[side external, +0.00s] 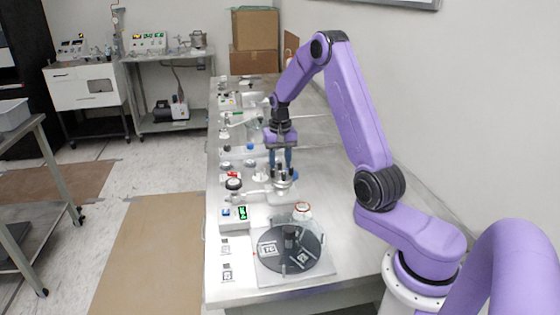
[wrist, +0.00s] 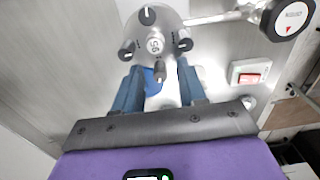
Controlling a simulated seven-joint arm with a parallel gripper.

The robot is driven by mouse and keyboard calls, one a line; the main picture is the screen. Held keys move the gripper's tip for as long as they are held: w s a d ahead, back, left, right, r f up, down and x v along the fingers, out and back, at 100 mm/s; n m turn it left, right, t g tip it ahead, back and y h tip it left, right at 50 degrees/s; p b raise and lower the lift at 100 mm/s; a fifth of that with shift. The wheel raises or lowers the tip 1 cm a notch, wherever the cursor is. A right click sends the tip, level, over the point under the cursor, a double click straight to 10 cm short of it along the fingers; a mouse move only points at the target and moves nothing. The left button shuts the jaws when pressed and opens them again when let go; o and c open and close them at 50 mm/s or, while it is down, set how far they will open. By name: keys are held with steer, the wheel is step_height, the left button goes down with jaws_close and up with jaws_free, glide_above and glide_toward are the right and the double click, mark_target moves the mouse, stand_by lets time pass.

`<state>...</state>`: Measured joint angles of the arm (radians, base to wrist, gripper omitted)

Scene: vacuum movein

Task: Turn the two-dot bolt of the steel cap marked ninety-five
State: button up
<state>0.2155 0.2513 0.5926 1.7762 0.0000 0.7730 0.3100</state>
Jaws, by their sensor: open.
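The round steel cap (wrist: 172,22) is at the top of the wrist view, with several dark-topped bolts around its rim. A white round label (wrist: 155,45) at its middle carries a number that looks like 95, seen turned. One bolt (wrist: 159,71) lies nearest my gripper, in line with the gap between its fingers. Other bolts sit at the left (wrist: 127,50), right (wrist: 183,43) and far side (wrist: 147,15). The dot marks are too small to count surely. My gripper (wrist: 160,88) is open, with blue fingers apart. In the side view it points down above the cap (side external: 283,184).
A black-rimmed gauge (wrist: 289,17) joins the cap by a metal pipe (wrist: 217,17). A red rocker switch (wrist: 250,78) lies to the right. In the side view, a dark disc (side external: 310,262) on a clear plate stands at the bench's near end. More fittings line the bench behind.

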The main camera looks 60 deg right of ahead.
mark_target(280, 163)
jaws_close()
steer(key=shift+n, duration=0.9)
jaws_free()
steer(key=shift+r, duration=0.1)
step_height(280, 163, up, 17)
steer(key=shift+r, duration=0.15)
